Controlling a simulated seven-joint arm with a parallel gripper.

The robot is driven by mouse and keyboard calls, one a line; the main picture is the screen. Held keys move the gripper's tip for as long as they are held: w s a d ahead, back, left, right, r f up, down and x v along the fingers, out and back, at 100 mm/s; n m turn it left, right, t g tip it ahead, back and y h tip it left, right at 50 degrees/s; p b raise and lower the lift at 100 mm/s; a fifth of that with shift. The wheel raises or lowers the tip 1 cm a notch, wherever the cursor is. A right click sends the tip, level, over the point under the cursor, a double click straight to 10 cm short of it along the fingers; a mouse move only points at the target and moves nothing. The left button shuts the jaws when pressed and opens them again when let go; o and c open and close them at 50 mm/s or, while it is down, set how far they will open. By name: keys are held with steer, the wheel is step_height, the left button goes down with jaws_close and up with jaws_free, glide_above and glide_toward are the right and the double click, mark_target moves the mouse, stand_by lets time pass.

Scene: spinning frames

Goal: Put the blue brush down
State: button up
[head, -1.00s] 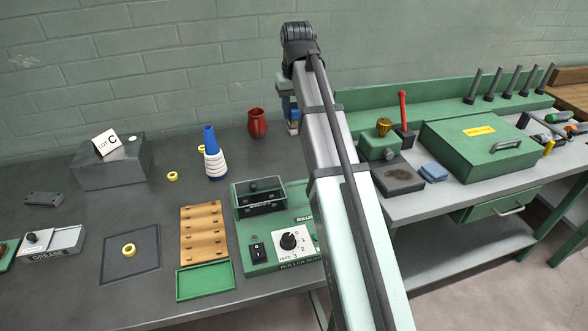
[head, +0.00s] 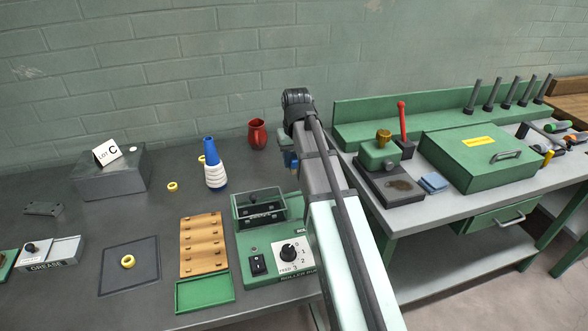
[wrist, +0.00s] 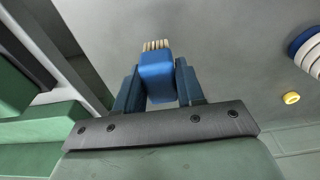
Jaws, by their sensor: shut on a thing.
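The blue brush (wrist: 157,72) is in my gripper (wrist: 157,84) in the wrist view, with its pale bristles pointing away from the gripper. The dark blue fingers press on both sides of its blue body. In the head view my arm hides most of the gripper. A small blue part (head: 290,160) shows beside the arm, and I cannot tell whether it is brush or finger. The gripper end is near the right part of the grey bench (head: 120,210), right of the red mug. The wrist view shows grey surface beyond the bristles, with no clear contact.
A blue and white cone (head: 214,168) and a red mug (head: 258,134) stand left of my arm. A green roller machine (head: 272,240), a wooden rack (head: 201,245) and a green tray (head: 205,292) are nearer. Right are a stamp press (head: 380,160) and green case (head: 480,158).

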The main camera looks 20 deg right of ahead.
mark_target(294, 168)
steer(key=shift+f, duration=1.95)
steer(key=shift+f, duration=0.15)
steer(key=o, duration=1)
steer(key=r, duration=0.4)
steer(key=s+r, duration=0.1)
steer(key=r, duration=0.7)
steer(key=shift+s+r, duration=0.1)
steer(key=shift+s, duration=0.15)
